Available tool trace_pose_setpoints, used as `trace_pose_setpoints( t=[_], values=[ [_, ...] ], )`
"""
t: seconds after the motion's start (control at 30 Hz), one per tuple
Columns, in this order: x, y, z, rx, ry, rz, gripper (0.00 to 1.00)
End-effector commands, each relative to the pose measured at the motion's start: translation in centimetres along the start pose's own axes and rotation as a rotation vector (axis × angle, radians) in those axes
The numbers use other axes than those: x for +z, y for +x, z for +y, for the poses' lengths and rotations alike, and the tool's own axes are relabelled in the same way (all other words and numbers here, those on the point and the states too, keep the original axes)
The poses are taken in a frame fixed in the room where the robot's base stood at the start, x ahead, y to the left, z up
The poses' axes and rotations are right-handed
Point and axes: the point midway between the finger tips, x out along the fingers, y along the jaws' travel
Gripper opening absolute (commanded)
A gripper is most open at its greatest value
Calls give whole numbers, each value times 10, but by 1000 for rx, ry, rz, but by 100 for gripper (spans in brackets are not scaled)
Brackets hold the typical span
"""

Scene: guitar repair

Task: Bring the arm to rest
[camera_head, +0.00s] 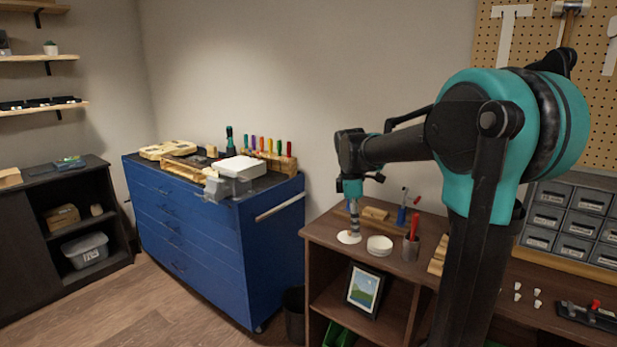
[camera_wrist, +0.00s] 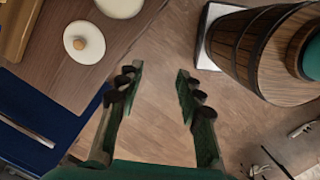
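My arm rises on the right of the head view and reaches left, with its wrist bent downward. My gripper (camera_wrist: 159,82) points down near the wooden shelf unit (camera_head: 325,236), close to its left part in the head view. In the wrist view its two dark green fingers are apart. Only wooden floor (camera_wrist: 155,105) shows between them, and nothing is held. A white round lid with a knob (camera_wrist: 84,42) lies on the wooden top, up and left of the fingers. How high the fingers are above the top is hard to tell.
A blue drawer cabinet (camera_head: 205,240) with tools on top stands left of the shelf unit. A white round container (camera_head: 380,244) and a tool cup (camera_head: 411,247) stand on the unit. A wooden barrel (camera_wrist: 245,50) is right of the fingers in the wrist view.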

Motion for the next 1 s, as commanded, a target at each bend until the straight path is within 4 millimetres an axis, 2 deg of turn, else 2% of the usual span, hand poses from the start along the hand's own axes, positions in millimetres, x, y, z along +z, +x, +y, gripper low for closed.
trace_pose_setpoints(
  t=[0.27,0.47,0.57,0.8,0.9,1.0],
  values=[
    [12,27,-26,42,205,33,37],
    [25,58,-58,85,450,82,37],
    [34,81,-82,110,618,120,37],
    [53,150,-165,162,1158,274,37],
    [57,169,-190,168,1318,327,37],
    [59,180,-204,169,1413,361,37]
  ],
)
